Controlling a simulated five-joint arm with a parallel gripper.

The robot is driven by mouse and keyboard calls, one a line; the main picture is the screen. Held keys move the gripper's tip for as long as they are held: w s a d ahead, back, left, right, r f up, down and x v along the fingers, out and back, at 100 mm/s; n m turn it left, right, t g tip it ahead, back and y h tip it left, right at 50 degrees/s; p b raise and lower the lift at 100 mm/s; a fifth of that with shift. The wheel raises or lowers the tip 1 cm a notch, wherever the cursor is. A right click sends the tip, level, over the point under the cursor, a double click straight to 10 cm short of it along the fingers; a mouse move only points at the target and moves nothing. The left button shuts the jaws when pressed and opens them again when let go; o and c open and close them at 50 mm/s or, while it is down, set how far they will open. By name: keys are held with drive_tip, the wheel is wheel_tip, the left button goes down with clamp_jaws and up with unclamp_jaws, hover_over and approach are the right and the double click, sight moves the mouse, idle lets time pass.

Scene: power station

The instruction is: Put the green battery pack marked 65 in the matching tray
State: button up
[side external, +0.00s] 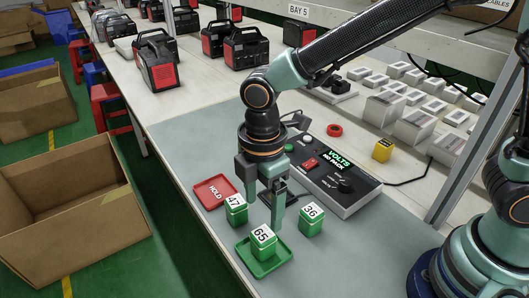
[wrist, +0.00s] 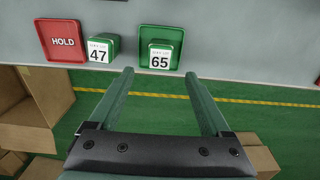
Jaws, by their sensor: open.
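The green battery pack marked 65 (side external: 263,240) stands upright in the green tray (side external: 268,268) at the front of the grey mat. In the wrist view the pack (wrist: 160,57) sits inside the tray's rim (wrist: 146,33). My gripper (side external: 262,212) points down, open and empty, behind the pack in the side view. In the wrist view its fingertips (wrist: 159,73) are spread, with the pack just beyond the gap between them. I see no contact with the pack. Pack 47 (side external: 236,211) stands beside the red HOLD tray (side external: 213,187), and pack 36 (side external: 311,222) stands to the right.
A meter box marked VOLTS (side external: 337,178) lies behind the packs. A red ring (side external: 334,130) and a yellow block (side external: 383,150) lie farther back. Black-and-red power units (side external: 246,47) stand along the bench. A cardboard box (side external: 65,205) is on the floor left. The mat's front right is clear.

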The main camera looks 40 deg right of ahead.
drive_tip(key=shift+r, duration=0.4)
drive_tip(key=s+d+r+m+t, duration=0.1)
drive_tip(key=d+r+m+t, duration=0.1)
drive_tip(key=d+r+m, duration=0.3)
drive_tip(key=s+d+r+m+t, duration=0.1)
drive_tip(key=d+r+m+t, duration=0.2)
drive_tip(key=d+m, duration=1)
drive_tip(key=d+r, duration=0.3)
drive_tip(key=d, duration=0.2)
drive_tip(key=shift+t, duration=0.3)
